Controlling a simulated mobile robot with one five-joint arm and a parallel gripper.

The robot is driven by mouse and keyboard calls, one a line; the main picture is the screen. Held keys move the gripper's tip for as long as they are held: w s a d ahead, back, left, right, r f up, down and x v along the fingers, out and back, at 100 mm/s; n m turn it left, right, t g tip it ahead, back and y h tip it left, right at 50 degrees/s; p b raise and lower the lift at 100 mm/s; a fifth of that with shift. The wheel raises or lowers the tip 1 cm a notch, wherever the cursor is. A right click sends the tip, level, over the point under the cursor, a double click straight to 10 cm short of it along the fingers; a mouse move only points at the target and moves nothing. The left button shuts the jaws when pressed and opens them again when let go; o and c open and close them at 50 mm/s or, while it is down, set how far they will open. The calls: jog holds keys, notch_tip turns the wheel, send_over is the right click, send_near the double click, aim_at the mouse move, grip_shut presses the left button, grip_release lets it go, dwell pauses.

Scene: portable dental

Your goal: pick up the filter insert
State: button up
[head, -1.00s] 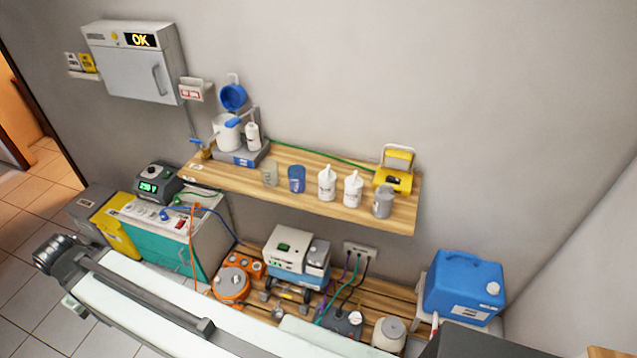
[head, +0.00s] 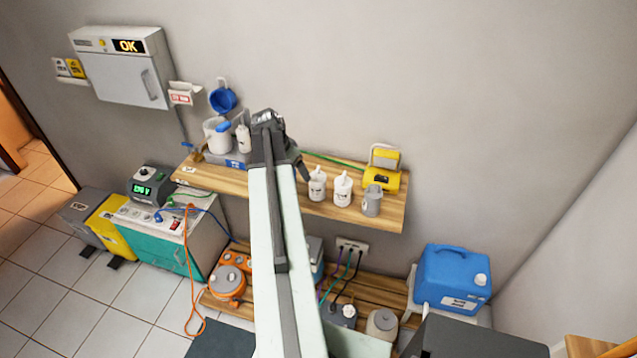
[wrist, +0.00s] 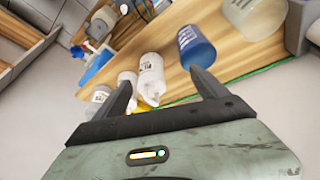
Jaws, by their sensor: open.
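My gripper (wrist: 163,82) is open in the wrist view, with nothing held. It is over the upper wooden shelf, and a white bottle (wrist: 151,76) shows in the gap between its fingers. A blue cup (wrist: 196,46) shows just beyond the right finger, and a clear beaker (wrist: 254,17) farther right. I cannot tell for sure which thing is the filter insert. In the head view my gripper (head: 303,170) is partly hidden, and my arm covers the blue cup, the beaker and part of the lower shelf.
In the head view, white bottles (head: 343,188), a grey canister (head: 372,201) and a yellow device (head: 383,179) stand to the right on the upper shelf (head: 225,182). A blue jug (head: 452,274) stands lower right. Orange equipment (head: 228,283) sits on the lower shelf.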

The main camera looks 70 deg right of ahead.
aim_at(317, 177)
jog(key=shift+m+g, duration=0.3)
jog(key=shift+m, duration=0.5)
jog(key=s+d, duration=0.2)
jog(key=s, duration=0.1)
jog(key=s+d, duration=0.1)
jog(key=shift+s+r, duration=0.2)
jog(key=shift+s, duration=0.1)
jog(key=b+x, duration=0.7)
jog(key=x, duration=0.1)
jog(key=shift+w+b, duration=0.3)
jog(key=shift+w, duration=0.05)
jog(key=shift+r, duration=0.15)
jog(key=c, duration=1.6)
jog(key=shift+r+p, duration=0.1)
jog(key=shift+p, duration=0.2)
